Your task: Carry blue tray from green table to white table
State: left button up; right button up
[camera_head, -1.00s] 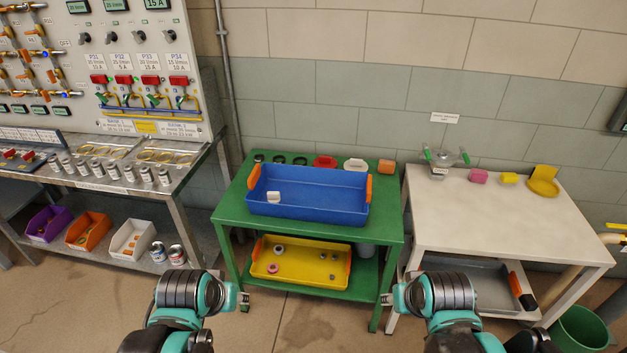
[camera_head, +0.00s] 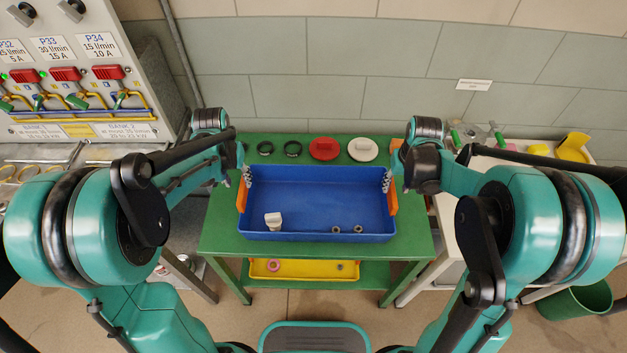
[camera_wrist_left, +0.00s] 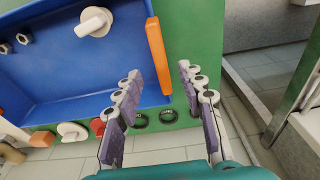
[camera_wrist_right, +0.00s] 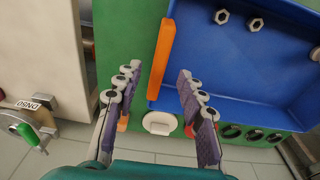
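The blue tray (camera_head: 318,205) sits on the green table (camera_head: 222,222), with an orange handle at each end. It holds a white fitting (camera_head: 273,221) and two small nuts (camera_head: 347,229). My left gripper (camera_head: 246,178) is at the tray's left end; in the left wrist view its open fingers (camera_wrist_left: 160,90) stand either side of the line of the orange handle (camera_wrist_left: 158,55). My right gripper (camera_head: 389,178) is at the right end; its open fingers (camera_wrist_right: 157,88) likewise flank the other orange handle (camera_wrist_right: 160,58). Contact cannot be told. The white table (camera_head: 448,228) is at right, largely hidden by my right arm.
Black rings (camera_head: 292,148), a red part (camera_head: 324,148) and a white part (camera_head: 363,149) lie behind the tray. The white table bears a metal valve (camera_head: 474,135) and a yellow part (camera_head: 573,147) at its back. A yellow tray (camera_head: 300,269) is on the lower shelf.

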aim_at(242, 188)
pick_arm(q)
jog(key=shift+w, duration=0.35)
pick_arm(e)
jog(key=shift+w+f, duration=0.1)
jog(key=shift+w, duration=0.15)
pick_arm(q)
jog(key=shift+s+r, duration=0.1)
jog(key=shift+s, duration=0.2)
pick_arm(e)
jog(key=shift+s+d, duration=0.1)
jog(key=shift+s, duration=0.15)
pick_arm(q)
jog(key=shift+w+f, duration=0.15)
jog(key=shift+f, duration=0.35)
pick_arm(e)
jog(key=shift+w+f, duration=0.15)
jog(key=shift+f, duration=0.2)
pick_arm(q)
jog(key=f, duration=0.4)
jog(key=w+f, duration=0.1)
jog(key=f, duration=0.2)
pick_arm(e)
jog(key=f, duration=0.4)
jog(key=w+f, duration=0.1)
jog(key=f, duration=0.2)
